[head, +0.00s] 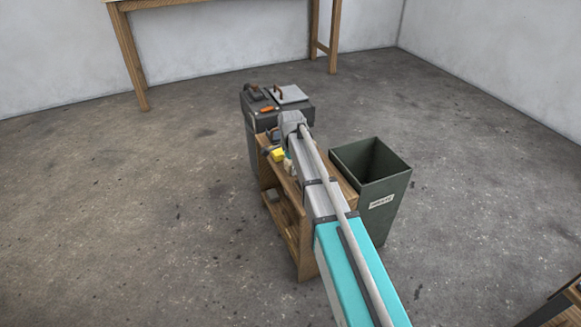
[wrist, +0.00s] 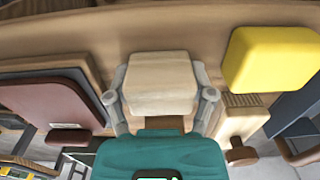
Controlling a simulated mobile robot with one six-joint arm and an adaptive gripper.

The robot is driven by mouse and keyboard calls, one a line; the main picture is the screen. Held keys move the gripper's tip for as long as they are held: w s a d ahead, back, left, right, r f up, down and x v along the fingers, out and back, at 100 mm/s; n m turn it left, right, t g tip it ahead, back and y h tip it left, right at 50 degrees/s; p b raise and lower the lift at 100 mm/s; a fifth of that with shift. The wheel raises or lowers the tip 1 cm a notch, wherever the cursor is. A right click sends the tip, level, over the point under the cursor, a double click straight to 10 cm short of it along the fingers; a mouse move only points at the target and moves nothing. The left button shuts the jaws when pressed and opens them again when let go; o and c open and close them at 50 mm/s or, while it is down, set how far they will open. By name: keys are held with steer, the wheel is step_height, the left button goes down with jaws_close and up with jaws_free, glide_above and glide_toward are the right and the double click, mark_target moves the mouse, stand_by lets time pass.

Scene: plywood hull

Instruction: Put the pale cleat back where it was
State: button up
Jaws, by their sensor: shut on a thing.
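The pale cleat (wrist: 160,92) is a light wooden block between the two grey fingers of my gripper (wrist: 158,80) in the wrist view. The fingers are shut on its left and right sides. It is over or against a brown wooden surface (wrist: 205,30); I cannot tell whether it touches it. In the head view my arm reaches over a wooden shelf unit (head: 306,258) and hides most of the gripper and the cleat.
A yellow block (wrist: 272,60) and a light wooden piece (wrist: 240,122) are close right of the cleat. A maroon object (wrist: 52,103) is at left. A dark cabinet (head: 262,122) with items on top stands behind the shelf; a green bin (head: 385,195) stands right.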

steer(key=o, duration=1)
steer(key=shift+c, duration=0.2)
steer(key=shift+r, duration=0.15)
step_height(320, 180, up, 12)
steer(key=p, duration=1.2)
steer(key=s+d+n, duration=0.4)
steer(key=s+n, duration=0.3)
steer(key=s, duration=0.6)
steer(key=s+d+n, duration=0.5)
steer(key=s+n, duration=0.2)
steer(key=s, duration=0.6)
steer(key=shift+s, duration=0.15)
